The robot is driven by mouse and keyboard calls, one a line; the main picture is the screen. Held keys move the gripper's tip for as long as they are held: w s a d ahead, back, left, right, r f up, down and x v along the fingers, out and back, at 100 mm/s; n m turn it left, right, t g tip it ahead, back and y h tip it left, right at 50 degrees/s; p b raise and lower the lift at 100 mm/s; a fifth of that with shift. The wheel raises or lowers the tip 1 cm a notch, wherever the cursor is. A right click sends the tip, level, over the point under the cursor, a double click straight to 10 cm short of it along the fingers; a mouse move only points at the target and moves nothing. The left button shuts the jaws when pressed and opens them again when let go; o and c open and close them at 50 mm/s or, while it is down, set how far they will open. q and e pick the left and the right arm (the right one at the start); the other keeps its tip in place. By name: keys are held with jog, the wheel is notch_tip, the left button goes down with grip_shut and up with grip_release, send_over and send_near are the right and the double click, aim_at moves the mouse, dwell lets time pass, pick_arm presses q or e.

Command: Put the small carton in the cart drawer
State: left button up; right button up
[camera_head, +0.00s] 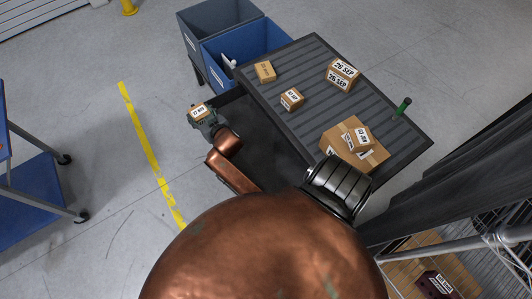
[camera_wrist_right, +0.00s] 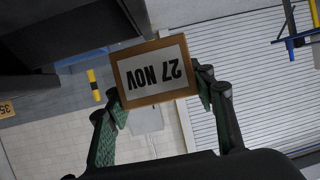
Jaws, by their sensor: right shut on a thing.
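A small brown carton (camera_head: 198,110) with a white label is held at the end of my right arm, left of the conveyor in the head view. In the right wrist view the carton (camera_wrist_right: 155,72) reads "27 NOV", upside down. My right gripper (camera_head: 203,116) is shut on it; its green-padded fingers (camera_wrist_right: 162,97) sit at the carton's two sides. A blue cart (camera_head: 30,205) stands at the left edge of the head view, mostly cut off; I cannot make out a drawer in it. My left gripper is not in view.
A dark conveyor table (camera_head: 310,115) holds several other cartons, including a large one (camera_head: 340,140) with a smaller one on top. A grey bin (camera_head: 215,25) and a blue bin (camera_head: 250,50) stand behind it. Clear floor with a yellow line (camera_head: 145,145) separates conveyor and cart.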

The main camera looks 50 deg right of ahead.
aim_at(198, 105)
jog(key=shift+m+h, duration=0.3)
jog(key=shift+h, duration=0.1)
jog(key=w+d, duration=0.2)
jog(key=w, duration=0.2)
jog(key=shift+w+d+f, duration=0.15)
jog(key=shift+w+d, duration=0.2)
jog(key=shift+d, duration=0.05)
jog(key=shift+d+f, duration=0.1)
jog(key=shift+d, duration=0.2)
jog(key=s+d+f, duration=0.2)
jog(key=d, duration=0.1)
jog(key=s+d+f, duration=0.2)
jog(key=d+f, duration=0.1)
jog(key=s+d+f+b, duration=0.1)
jog(key=s+d+f, duration=0.1)
jog(key=d+f, duration=0.1)
jog(key=shift+s+d, duration=0.25)
jog(key=shift+d, duration=0.3)
jog(key=shift+s+d+f, duration=0.3)
jog(key=shift+d+f, duration=0.15)
jog(key=shift+f, duration=0.15)
jog(key=f, duration=0.3)
jog(key=shift+s+d+f+b, duration=0.15)
jog(key=shift+d+f+b, duration=0.05)
jog(key=shift+f+b, duration=0.2)
jog(key=shift+r, duration=0.15)
jog(key=o, duration=1.4)
jog(key=shift+f, duration=0.2)
